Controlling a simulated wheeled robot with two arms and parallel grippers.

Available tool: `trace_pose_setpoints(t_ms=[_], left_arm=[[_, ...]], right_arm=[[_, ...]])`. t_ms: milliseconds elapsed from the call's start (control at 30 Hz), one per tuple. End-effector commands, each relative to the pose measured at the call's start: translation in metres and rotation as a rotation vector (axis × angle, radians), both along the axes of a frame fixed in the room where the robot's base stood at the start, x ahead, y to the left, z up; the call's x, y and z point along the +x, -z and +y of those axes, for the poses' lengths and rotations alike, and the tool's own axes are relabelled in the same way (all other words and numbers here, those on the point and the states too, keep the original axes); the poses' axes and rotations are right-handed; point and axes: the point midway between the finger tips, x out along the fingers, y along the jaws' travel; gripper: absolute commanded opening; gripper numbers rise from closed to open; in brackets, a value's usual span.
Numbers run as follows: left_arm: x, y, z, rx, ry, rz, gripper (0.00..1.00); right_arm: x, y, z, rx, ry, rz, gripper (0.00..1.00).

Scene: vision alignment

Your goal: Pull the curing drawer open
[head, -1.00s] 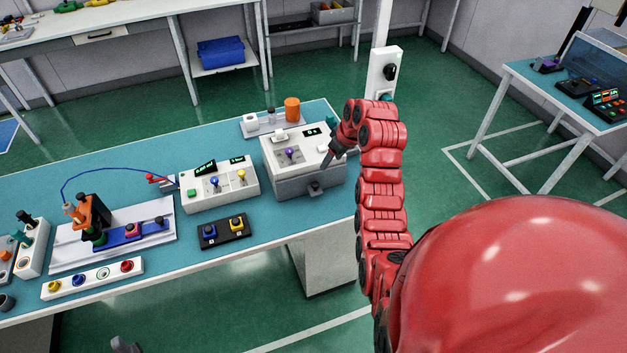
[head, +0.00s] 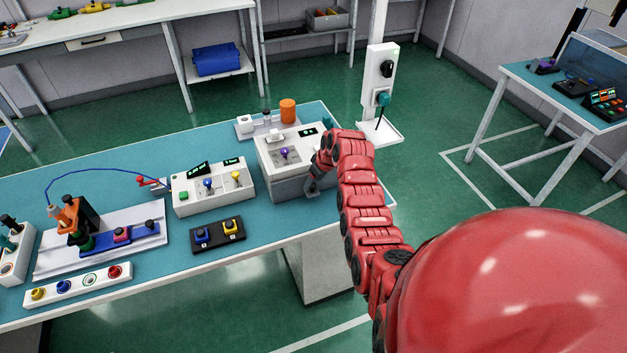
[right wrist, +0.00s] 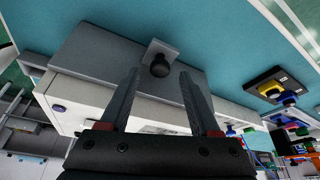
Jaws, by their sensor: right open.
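The curing drawer (head: 288,188) is the grey lower part of a white-topped box at the table's right end. In the right wrist view its grey body (right wrist: 105,58) shows upside down, with a black round knob (right wrist: 160,66) on a small grey plate. My right gripper (head: 312,188) is at the drawer's front right. In the right wrist view its open fingers (right wrist: 160,76) point at the knob, which appears between the tips. I cannot tell whether the knob lies within their reach. Nothing is held. In the head view the gripper hides the knob. My left gripper is out of view.
A white control box (head: 213,190) stands left of the drawer unit, with a black two-button pad (head: 217,236) in front. An orange cylinder (head: 288,110) stands behind. A white post with a teal handle (head: 382,98) rises beyond the table. The tabletop before the drawer is clear.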

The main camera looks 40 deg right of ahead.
Motion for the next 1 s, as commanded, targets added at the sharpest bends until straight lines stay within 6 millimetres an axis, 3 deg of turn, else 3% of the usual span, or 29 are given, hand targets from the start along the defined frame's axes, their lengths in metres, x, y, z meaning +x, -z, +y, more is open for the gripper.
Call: trace_pose_setpoints(t_ms=[200,600,933,1000], left_arm=[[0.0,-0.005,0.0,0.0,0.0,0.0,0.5],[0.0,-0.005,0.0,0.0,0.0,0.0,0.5],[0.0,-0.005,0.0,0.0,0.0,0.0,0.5],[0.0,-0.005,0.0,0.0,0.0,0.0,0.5]], right_arm=[[0.005,0.012,0.0,-0.001,-0.001,0.001,0.63],[0.006,0.016,0.001,-0.002,0.0,-0.001,0.63],[0.006,0.016,0.001,-0.002,0.0,-0.001,0.04],[0.006,0.016,0.001,-0.002,0.0,-0.001,0.0]])
